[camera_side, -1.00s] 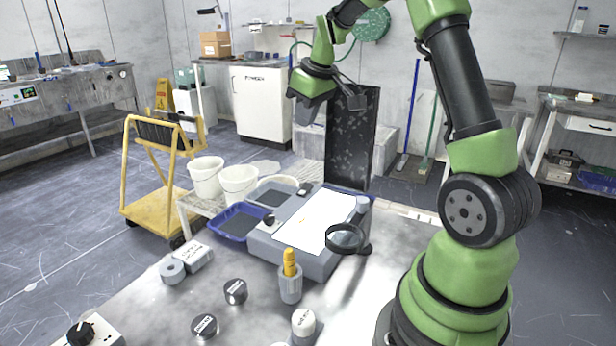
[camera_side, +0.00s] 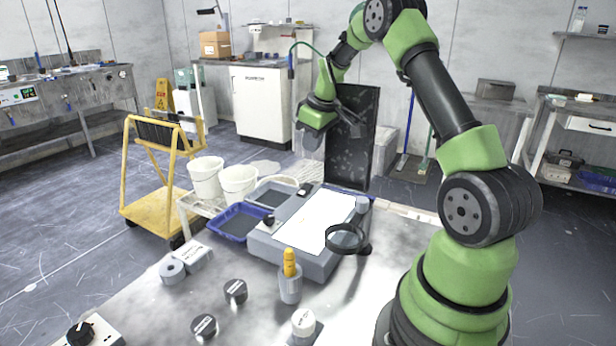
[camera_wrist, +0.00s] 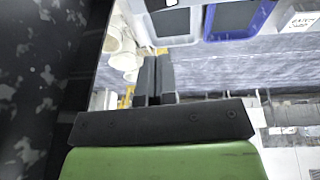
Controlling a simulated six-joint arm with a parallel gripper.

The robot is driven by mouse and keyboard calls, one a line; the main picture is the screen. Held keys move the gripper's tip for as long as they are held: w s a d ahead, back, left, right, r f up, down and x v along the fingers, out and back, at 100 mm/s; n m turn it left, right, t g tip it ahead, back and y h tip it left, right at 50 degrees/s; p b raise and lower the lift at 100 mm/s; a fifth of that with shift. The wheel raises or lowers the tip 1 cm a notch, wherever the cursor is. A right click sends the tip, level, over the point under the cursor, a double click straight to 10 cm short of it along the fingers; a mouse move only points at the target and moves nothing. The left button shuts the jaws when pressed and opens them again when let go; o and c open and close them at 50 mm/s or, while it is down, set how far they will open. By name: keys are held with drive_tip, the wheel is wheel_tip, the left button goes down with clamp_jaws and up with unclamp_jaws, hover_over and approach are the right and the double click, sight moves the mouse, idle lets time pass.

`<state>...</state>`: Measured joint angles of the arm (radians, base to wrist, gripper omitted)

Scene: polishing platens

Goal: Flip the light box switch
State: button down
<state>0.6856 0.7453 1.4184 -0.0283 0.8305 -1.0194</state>
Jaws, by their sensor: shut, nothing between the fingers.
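The light box (camera_side: 262,243) is a grey case with a bright white lit panel (camera_side: 323,222), on the bench in the side view. A small dark switch-like part (camera_side: 304,189) sits at its far left corner, and a dark knob (camera_side: 268,220) shows on its left side; I cannot tell for sure which is the switch. My gripper (camera_side: 311,150) hangs above and behind the box's far edge, apart from it. In the wrist view its two dark fingers (camera_wrist: 155,80) are together with nothing between them. The light box is not clearly seen there.
A blue tray (camera_side: 227,236) lies left of the box, and also shows in the wrist view (camera_wrist: 263,15). A magnifier (camera_side: 345,238) overhangs the box's near right. A dark upright panel (camera_side: 350,145) stands close behind my gripper. A bottle with a yellow top (camera_side: 290,285) stands in front.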

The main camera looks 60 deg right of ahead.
sight(307, 186)
drive_tip(key=x, duration=0.9)
drive_tip(key=shift+s+d+f, duration=0.25)
drive_tip(key=shift+s+f, duration=0.05)
drive_tip(key=shift+s, duration=0.05)
drive_tip(key=shift+d+f, duration=0.15)
drive_tip(key=shift+f, duration=0.3)
drive_tip(key=shift+d+f, duration=0.25)
drive_tip(key=shift+f, duration=0.15)
drive_tip(key=shift+a, duration=0.1)
